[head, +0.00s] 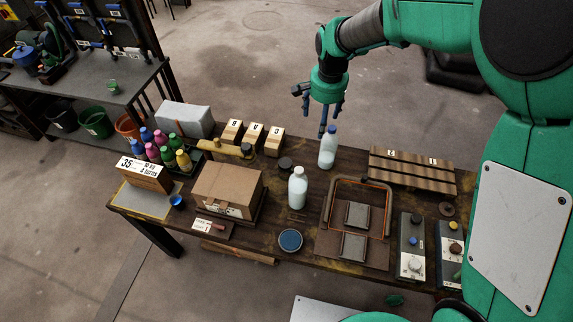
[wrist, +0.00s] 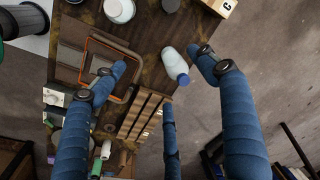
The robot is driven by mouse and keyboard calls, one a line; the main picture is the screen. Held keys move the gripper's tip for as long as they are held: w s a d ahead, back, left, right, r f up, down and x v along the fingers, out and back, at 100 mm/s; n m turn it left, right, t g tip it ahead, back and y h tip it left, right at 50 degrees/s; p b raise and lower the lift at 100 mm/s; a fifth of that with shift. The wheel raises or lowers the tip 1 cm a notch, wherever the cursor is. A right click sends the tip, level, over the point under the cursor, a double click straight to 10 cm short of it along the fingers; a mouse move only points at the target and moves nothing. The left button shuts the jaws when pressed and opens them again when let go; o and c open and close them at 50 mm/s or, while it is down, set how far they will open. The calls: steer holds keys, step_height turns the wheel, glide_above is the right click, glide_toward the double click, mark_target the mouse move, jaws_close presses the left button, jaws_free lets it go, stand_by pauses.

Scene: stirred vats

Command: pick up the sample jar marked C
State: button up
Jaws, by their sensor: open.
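Two whitish jars stand upright on the bench; no letter is readable on either. One jar (head: 328,149) stands near the back edge, just below my gripper (head: 320,108). It also shows in the wrist view (wrist: 174,66), between the blue fingers of my gripper (wrist: 160,72) but farther away. The other jar (head: 298,188) stands nearer the front, and its top is partly cut off in the wrist view (wrist: 120,9). My gripper is open and empty, fingers spread and pointing down. A wooden block marked C (head: 274,141) stands left of the back jar.
Blocks marked A (head: 253,136) and B (head: 231,133) stand beside block C. A bent-tube frame (head: 329,205) and a slatted wooden rack (head: 412,170) lie right of the jars. A cardboard box (head: 227,189) and several coloured bottles (head: 166,147) stand left. A dark round puck (head: 286,164) lies between the jars and block C.

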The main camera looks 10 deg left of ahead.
steer(key=m+g, duration=0.1)
glide_above(285, 163)
step_height(285, 163, down, 18)
steer(key=r, duration=0.1)
steer(key=shift+w+a+f+h+p, duration=0.1)
steer(key=shift+f+h+p, duration=0.15)
steer(key=shift+h+p, duration=0.1)
steer(key=shift+f+b, duration=0.45)
steer(key=shift+f, duration=3.85)
steer(key=shift+f+b, duration=0.4)
steer(key=shift+f, duration=2.2)
steer(key=shift+c, duration=0.2)
steer(key=c, duration=1.2)
